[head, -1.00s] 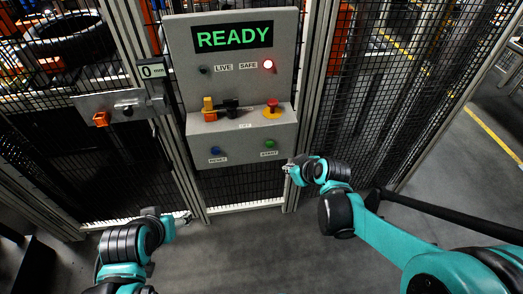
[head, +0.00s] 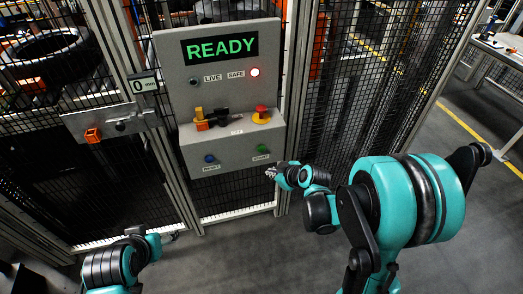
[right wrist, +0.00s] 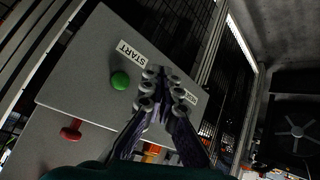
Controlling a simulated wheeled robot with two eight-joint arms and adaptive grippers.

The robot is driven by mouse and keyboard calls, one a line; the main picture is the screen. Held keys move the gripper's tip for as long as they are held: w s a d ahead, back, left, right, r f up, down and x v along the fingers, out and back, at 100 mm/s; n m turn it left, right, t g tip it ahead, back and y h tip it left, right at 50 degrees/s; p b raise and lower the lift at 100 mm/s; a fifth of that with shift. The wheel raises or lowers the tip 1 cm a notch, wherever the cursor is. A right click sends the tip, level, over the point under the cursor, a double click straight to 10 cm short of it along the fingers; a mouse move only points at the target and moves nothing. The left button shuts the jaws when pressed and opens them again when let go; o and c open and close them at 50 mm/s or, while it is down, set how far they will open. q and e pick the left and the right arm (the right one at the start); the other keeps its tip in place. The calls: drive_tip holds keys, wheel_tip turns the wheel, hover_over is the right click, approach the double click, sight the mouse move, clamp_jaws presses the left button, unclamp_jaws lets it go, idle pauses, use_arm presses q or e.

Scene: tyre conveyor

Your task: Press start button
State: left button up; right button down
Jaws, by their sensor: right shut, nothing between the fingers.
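The grey control panel (head: 222,60) shows a green READY on its screen. The green start button (head: 262,149) sits at the lower right of the panel's lower box; it also shows in the right wrist view (right wrist: 120,80) beside the START label. My right gripper (head: 271,173) is shut and empty, just below and right of the button, apart from it in the head view. In the right wrist view its fingertips (right wrist: 163,90) lie to the right of the button. My left gripper (head: 173,237) is low at the left, small, and its jaws cannot be made out.
A blue reset button (head: 210,158) is left of start. A red stop knob (head: 261,115) on yellow and a yellow-red switch (head: 202,119) sit above.

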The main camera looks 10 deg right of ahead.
drive_tip(key=w, duration=0.8)
drive_tip(key=shift+w+a, duration=0.15)
drive_tip(key=shift+w, duration=0.1)
idle(1.2)
drive_tip(key=shift+w, duration=0.3)
drive_tip(key=shift+w, duration=0.45)
idle(0.6)
idle(0.3)
drive_tip(key=shift+s, duration=0.9)
drive_tip(key=shift+s+b, duration=0.4)
drive_tip(key=shift+s, duration=2.1)
